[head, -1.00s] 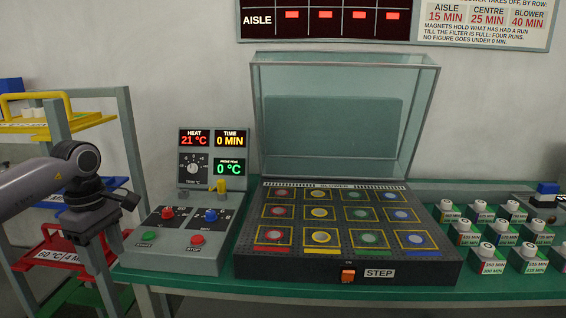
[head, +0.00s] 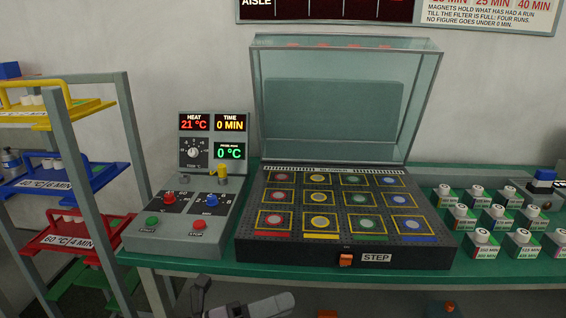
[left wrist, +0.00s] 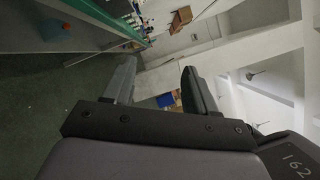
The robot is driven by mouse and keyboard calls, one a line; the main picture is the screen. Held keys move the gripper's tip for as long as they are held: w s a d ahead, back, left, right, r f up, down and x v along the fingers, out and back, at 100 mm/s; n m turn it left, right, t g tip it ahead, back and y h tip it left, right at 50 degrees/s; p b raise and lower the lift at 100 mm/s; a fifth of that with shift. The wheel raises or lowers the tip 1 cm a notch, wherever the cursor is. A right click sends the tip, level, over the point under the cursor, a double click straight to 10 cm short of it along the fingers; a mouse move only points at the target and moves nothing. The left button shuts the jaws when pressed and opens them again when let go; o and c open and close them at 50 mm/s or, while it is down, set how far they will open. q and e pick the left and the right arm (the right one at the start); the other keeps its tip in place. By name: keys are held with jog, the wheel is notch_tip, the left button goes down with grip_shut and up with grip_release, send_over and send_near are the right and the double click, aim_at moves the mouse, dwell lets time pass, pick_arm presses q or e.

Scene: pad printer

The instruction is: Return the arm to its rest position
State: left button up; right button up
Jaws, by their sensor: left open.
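My left gripper (left wrist: 158,66) shows in the left wrist view with its two dark fingers apart and nothing between them. Beyond the fingers are the floor, a green bench edge and pale walls. In the head view, part of my left arm (head: 252,306) shows at the bottom edge, below and in front of the green bench, clear of the equipment. My right gripper is in neither view.
The green bench (head: 190,262) carries a control box (head: 170,238), a black tray unit (head: 300,252) with its clear lid raised, and several labelled blocks at right. A shelf rack (head: 68,130) with yellow, blue and red trays stands at left.

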pick_arm(q)
jog(key=s+a+f+n+t+y+p, duration=0.1)
jog(key=a+f+n+t+y, duration=0.3)
jog(key=n, duration=0.7)
jog(key=s+a+f+n+t+y, duration=0.1)
jog(key=a+f+n+t+y, duration=0.35)
jog(key=n, duration=0.65)
jog(key=s+a+f+n+g+y+p, duration=0.1)
jog(key=s+a+f+n+g+y, duration=0.3)
jog(key=s+a+f+n+y, duration=0.4)
jog(key=s+a+f+n, duration=0.2)
jog(key=s+n, duration=0.3)
jog(key=s, duration=0.1)
jog(key=shift+a+f+n, duration=0.35)
jog(key=shift+f+n, duration=0.05)
